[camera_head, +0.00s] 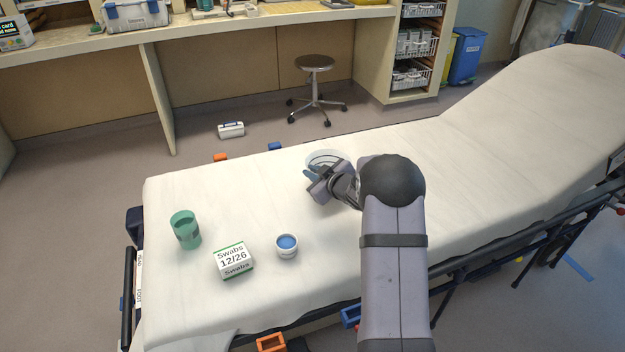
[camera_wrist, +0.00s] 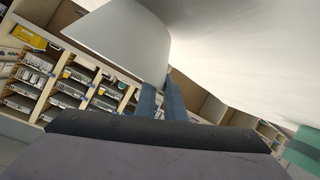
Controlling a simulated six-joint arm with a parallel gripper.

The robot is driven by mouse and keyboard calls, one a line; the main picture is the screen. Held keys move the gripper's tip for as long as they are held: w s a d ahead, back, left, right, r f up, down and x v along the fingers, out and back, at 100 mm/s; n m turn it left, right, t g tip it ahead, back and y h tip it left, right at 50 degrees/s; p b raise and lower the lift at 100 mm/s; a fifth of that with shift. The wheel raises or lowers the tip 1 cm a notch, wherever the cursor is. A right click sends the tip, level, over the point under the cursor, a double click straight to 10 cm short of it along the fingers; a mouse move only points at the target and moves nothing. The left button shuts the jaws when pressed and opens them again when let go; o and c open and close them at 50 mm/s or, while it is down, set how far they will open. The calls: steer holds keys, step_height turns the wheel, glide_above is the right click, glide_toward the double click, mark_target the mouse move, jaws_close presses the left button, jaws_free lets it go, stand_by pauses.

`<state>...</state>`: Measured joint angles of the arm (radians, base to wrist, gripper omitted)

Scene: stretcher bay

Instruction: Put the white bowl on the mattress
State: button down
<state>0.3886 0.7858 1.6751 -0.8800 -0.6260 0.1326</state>
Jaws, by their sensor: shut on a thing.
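The white bowl (camera_head: 324,156) is at the mattress's far edge in the head view, partly hidden by my gripper. In the wrist view the bowl (camera_wrist: 118,38) is large at the upper left. My gripper (camera_head: 313,177) is shut on the bowl's wall; its blue-grey fingers (camera_wrist: 163,96) meet the bowl's edge in the wrist view. The white mattress (camera_head: 420,150) lies beneath and fills the wrist view's upper right (camera_wrist: 250,50). I cannot tell whether the bowl touches the mattress or hangs just above it.
The mattress between these and my gripper is clear. A stool (camera_head: 315,64) stands beyond, on the floor.

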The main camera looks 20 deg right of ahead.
steer(key=shift+f, duration=1.15)
steer(key=shift+f, duration=0.25)
steer(key=c, duration=1.8)
jaws_free()
steer(key=shift+c, duration=0.2)
steer(key=shift+r, duration=0.1)
steer(key=shift+r, duration=0.2)
steer(key=v, duration=1.2)
